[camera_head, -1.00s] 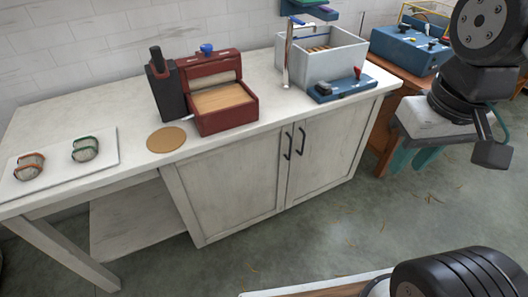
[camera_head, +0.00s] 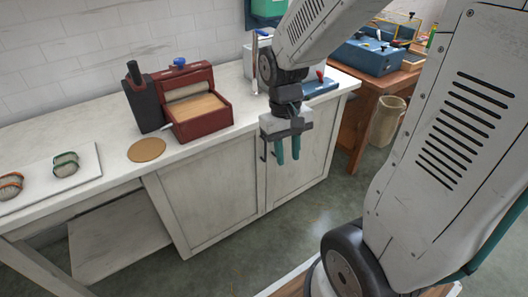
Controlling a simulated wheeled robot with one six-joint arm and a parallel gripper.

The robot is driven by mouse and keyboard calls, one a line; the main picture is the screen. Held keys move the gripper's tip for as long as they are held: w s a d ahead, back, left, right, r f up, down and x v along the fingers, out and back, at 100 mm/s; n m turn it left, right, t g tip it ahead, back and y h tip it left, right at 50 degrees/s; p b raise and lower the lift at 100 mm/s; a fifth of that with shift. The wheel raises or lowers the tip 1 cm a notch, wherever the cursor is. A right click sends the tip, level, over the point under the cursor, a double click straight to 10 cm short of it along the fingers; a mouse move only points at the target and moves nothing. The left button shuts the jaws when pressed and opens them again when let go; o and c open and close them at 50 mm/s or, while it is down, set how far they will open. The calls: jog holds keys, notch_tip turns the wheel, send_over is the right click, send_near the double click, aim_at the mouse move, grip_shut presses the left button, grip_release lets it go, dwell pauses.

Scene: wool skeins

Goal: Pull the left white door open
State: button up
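The left white door (camera_head: 208,198) is the wide cabinet panel under the counter, and it is shut. Its dark handle (camera_head: 263,148) shows at the door's upper right edge, just left of my gripper. My gripper (camera_head: 288,160) hangs in front of the cabinet with its two teal fingers pointing down. A gap shows between the fingers, and nothing is held in it. The right white door (camera_head: 306,170) is also shut, and my gripper covers its handle and upper left part. I cannot tell how far my fingers are from the doors.
On the counter (camera_head: 205,140) stand a red box (camera_head: 203,116), a black block holder (camera_head: 144,104), a round cork mat (camera_head: 147,150) and a blue tool (camera_head: 320,86). An open shelf (camera_head: 115,235) lies left of the doors. The floor (camera_head: 290,235) in front is clear.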

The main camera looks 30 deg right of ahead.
jog(key=w+d+f+t, duration=0.1)
jog(key=w+d+f, duration=0.4)
jog(key=f, duration=0.5)
jog(key=w+d+f+t, duration=0.1)
jog(key=w+d+f, duration=0.2)
jog(key=w+f, duration=0.5)
jog(key=t+h, duration=0.3)
jog(key=t, duration=1.5)
send_over(265, 160)
jog(key=f, duration=1.4)
jog(key=shift+w+d+f, duration=0.2)
jog(key=shift+w+f, duration=0.05)
jog(key=shift+f, duration=0.1)
grip_shut()
jog(key=shift+s, duration=0.1)
